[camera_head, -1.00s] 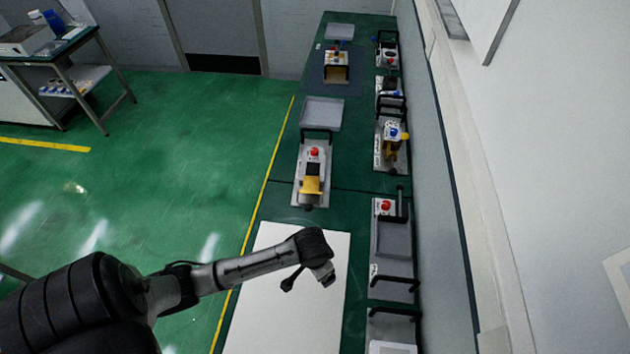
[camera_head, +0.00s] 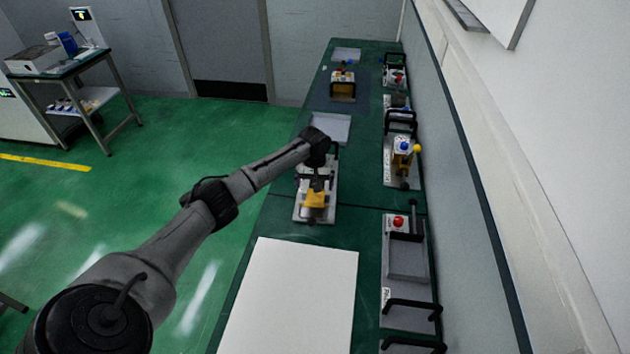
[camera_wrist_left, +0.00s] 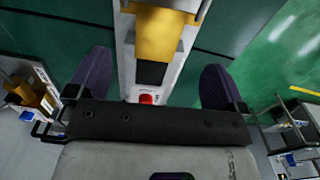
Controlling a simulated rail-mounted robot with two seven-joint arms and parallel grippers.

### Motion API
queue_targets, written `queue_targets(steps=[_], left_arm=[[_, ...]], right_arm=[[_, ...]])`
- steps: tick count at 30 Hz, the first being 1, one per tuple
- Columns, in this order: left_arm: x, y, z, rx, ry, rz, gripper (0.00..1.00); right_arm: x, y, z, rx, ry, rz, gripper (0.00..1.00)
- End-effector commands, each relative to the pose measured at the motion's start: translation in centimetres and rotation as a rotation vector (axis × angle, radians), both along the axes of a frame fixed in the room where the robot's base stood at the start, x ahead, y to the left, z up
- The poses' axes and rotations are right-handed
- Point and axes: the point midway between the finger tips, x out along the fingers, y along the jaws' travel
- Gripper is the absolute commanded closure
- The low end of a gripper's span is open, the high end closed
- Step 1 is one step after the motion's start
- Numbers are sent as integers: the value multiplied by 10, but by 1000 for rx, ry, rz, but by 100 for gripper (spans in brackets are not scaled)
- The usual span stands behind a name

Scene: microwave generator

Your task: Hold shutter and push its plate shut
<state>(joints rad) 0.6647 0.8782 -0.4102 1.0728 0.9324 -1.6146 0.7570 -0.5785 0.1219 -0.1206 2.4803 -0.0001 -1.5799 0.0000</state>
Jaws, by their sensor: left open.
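Below my left gripper (camera_head: 318,181) is a unit with a pale base plate and a yellow block (camera_head: 314,200), likely the shutter. Its yellow block (camera_wrist_left: 165,36), a dark section and a red button (camera_wrist_left: 147,98) show in the left wrist view. There my left gripper (camera_wrist_left: 155,82) is open, one dark finger on each side of the unit, with nothing held. I cannot tell how far above the unit the fingers are. In the head view my wrist hides the unit's far part. My right gripper is not in view.
A grey tray (camera_head: 332,127) lies just beyond the unit, and a white sheet (camera_head: 291,300) nearer. Along the wall stand a unit with blue and yellow knobs (camera_head: 404,152) and a grey unit with a red button (camera_head: 407,260) and black handles.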

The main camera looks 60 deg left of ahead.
Motion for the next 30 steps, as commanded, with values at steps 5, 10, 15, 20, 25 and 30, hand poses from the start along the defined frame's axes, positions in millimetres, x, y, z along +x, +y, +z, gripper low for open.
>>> queue_targets(steps=[5, 10, 15, 20, 25, 30], left_arm=[[-1, -1, -36, 0, 4, -1, 2], [-1, -1, -65, 0, 4, -2, 2], [-1, -1, -88, 0, 4, -3, 2], [0, -1, -103, 0, 1, -2, 2], [0, -1, -110, 0, 2, -3, 2], [0, -1, -112, 0, 2, -4, 2]], right_arm=[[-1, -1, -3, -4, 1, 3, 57], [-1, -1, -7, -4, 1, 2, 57], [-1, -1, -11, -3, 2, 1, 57], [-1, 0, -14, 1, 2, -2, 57], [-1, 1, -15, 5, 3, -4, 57], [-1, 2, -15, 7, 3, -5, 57]])
